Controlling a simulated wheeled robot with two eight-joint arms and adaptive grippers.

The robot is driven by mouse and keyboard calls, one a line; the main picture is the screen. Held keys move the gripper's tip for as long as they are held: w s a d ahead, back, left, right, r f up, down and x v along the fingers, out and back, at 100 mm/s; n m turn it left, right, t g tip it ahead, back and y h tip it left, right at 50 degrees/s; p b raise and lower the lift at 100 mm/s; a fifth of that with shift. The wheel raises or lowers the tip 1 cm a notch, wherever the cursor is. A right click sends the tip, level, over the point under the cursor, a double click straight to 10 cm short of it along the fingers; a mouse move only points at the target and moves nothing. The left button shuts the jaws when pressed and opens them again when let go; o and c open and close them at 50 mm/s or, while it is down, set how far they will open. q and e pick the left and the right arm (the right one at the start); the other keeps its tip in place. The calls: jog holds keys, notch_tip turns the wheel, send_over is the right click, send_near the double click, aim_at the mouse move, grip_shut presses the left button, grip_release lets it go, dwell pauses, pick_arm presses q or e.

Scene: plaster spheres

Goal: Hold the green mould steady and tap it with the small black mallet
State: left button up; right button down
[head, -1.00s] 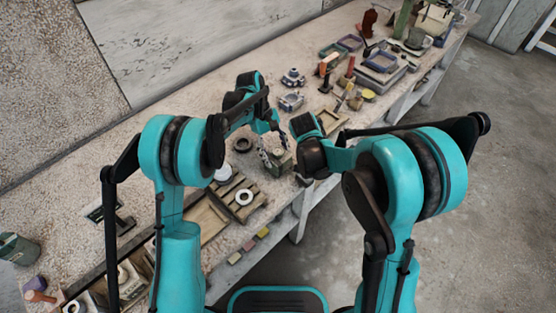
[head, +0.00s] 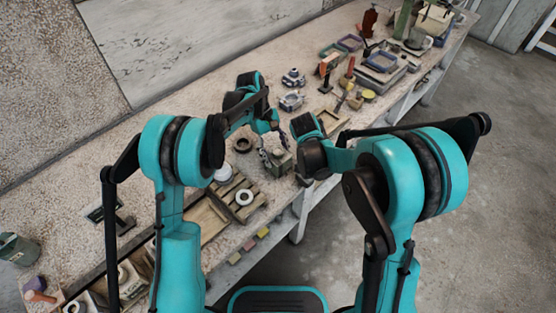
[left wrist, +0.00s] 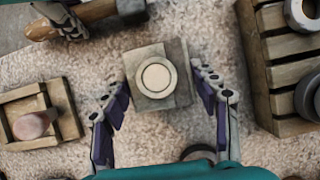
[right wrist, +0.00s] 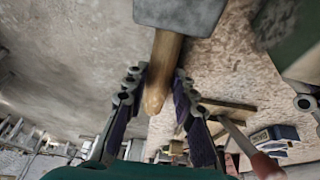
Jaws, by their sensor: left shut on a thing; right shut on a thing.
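The green mould (head: 281,161) stands near the front edge of the bench in the head view. In the left wrist view the mould (left wrist: 178,92) is a grey-green block with a pale round top. My left gripper (left wrist: 160,80) has its fingers on either side of it and is shut on it. In the right wrist view my right gripper (right wrist: 157,85) is shut on the wooden handle of the mallet (right wrist: 181,14), whose dark head points away. The mallet also shows at the top left of the left wrist view (left wrist: 100,12). My right arm hides the right gripper in the head view.
A slatted wooden crate (left wrist: 262,62) with rings on it stands close to the right of the mould in the left wrist view. A small wooden frame (left wrist: 68,108) lies to the left. Several tools and trays fill the far end of the bench.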

dwell(0.4)
pick_arm(q)
jog(key=o, duration=1.5)
jog(key=shift+r, duration=0.1)
jog(key=v, duration=0.7)
dwell(0.6)
jog(key=v, duration=1.2)
jog(key=shift+d, duration=0.1)
